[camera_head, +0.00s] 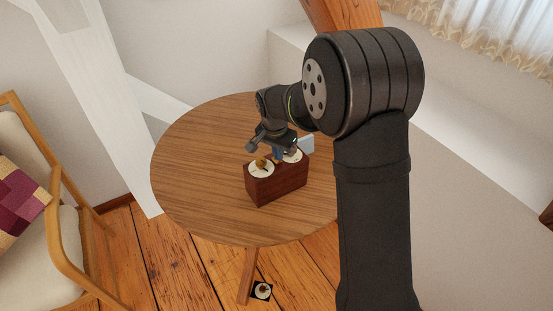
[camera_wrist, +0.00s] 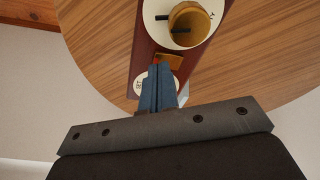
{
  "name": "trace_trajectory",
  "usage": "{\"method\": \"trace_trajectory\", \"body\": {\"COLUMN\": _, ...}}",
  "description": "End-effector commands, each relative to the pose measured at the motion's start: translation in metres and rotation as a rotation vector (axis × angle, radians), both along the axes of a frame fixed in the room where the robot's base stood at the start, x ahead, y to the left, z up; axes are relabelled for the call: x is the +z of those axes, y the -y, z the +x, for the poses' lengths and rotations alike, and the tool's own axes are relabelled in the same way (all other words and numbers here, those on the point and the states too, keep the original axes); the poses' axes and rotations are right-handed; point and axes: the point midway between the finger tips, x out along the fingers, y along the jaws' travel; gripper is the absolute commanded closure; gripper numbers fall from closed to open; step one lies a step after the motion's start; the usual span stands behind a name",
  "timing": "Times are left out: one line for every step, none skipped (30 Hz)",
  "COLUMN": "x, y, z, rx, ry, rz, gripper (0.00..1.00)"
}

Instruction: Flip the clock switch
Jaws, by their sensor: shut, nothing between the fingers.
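The clock is a dark red wooden box (camera_head: 282,187) standing on a round wooden table, with two white round dials on top. The left dial (camera_head: 261,170) carries a brass knob, which shows large in the wrist view (camera_wrist: 188,24). The other dial (camera_wrist: 141,87) is partly hidden behind my fingers. A small brass piece (camera_wrist: 170,61) with a red spot beside it lies between the dials, right at my fingertips; I cannot tell whether they touch it. My gripper (camera_wrist: 158,70) is shut and empty, its blue fingers over the box top. It also shows in the head view (camera_head: 279,156).
A small white block (camera_head: 307,144) is just behind the box. A wooden armchair (camera_head: 62,240) stands at the left. A white post (camera_head: 95,100) and a wall ledge (camera_head: 460,150) flank the table. A small dark square object (camera_head: 262,291) is on the floor.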

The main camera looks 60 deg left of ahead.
Motion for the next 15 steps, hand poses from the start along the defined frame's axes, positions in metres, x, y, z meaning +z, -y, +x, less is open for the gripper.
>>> {"method": "trace_trajectory", "body": {"x": -0.0010, "y": 0.0001, "z": 0.0000, "rx": 0.000, "ry": 0.000, "rz": 0.000, "gripper": 1.00}}
{"method": "trace_trajectory", "body": {"x": -0.0014, "y": 0.0001, "z": 0.0000, "rx": 0.000, "ry": 0.000, "rz": 0.000, "gripper": 1.00}}
{"method": "trace_trajectory", "body": {"x": -0.0020, "y": 0.0001, "z": 0.0000, "rx": 0.000, "ry": 0.000, "rz": 0.000, "gripper": 1.00}}
{"method": "trace_trajectory", "body": {"x": -0.0024, "y": 0.0001, "z": 0.0000, "rx": 0.000, "ry": 0.000, "rz": 0.000, "gripper": 1.00}}
{"method": "trace_trajectory", "body": {"x": -0.0028, "y": 0.0001, "z": 0.0000, "rx": 0.000, "ry": 0.000, "rz": 0.000, "gripper": 1.00}}
{"method": "trace_trajectory", "body": {"x": -0.0034, "y": 0.0000, "z": 0.0000, "rx": 0.000, "ry": 0.000, "rz": 0.000, "gripper": 1.00}}
{"method": "trace_trajectory", "body": {"x": -0.0038, "y": 0.0000, "z": 0.0000, "rx": 0.000, "ry": 0.000, "rz": 0.000, "gripper": 1.00}}
{"method": "trace_trajectory", "body": {"x": -0.0044, "y": 0.0000, "z": 0.0000, "rx": 0.000, "ry": 0.000, "rz": 0.000, "gripper": 1.00}}
{"method": "trace_trajectory", "body": {"x": -0.0049, "y": 0.0000, "z": 0.0000, "rx": 0.000, "ry": 0.000, "rz": 0.000, "gripper": 1.00}}
{"method": "trace_trajectory", "body": {"x": -0.0054, "y": 0.0000, "z": 0.0000, "rx": 0.000, "ry": 0.000, "rz": 0.000, "gripper": 1.00}}
{"method": "trace_trajectory", "body": {"x": -0.0058, "y": 0.0000, "z": 0.0001, "rx": 0.000, "ry": 0.000, "rz": 0.000, "gripper": 1.00}}
{"method": "trace_trajectory", "body": {"x": -0.0064, "y": -0.0001, "z": 0.0000, "rx": 0.000, "ry": 0.000, "rz": 0.000, "gripper": 1.00}}
{"method": "trace_trajectory", "body": {"x": -0.0068, "y": -0.0001, "z": 0.0000, "rx": 0.000, "ry": 0.000, "rz": 0.000, "gripper": 1.00}}
{"method": "trace_trajectory", "body": {"x": -0.0073, "y": 0.0000, "z": 0.0001, "rx": 0.000, "ry": 0.000, "rz": 0.000, "gripper": 1.00}}
{"method": "trace_trajectory", "body": {"x": -0.0079, "y": 0.0000, "z": 0.0001, "rx": 0.000, "ry": 0.000, "rz": 0.000, "gripper": 1.00}}
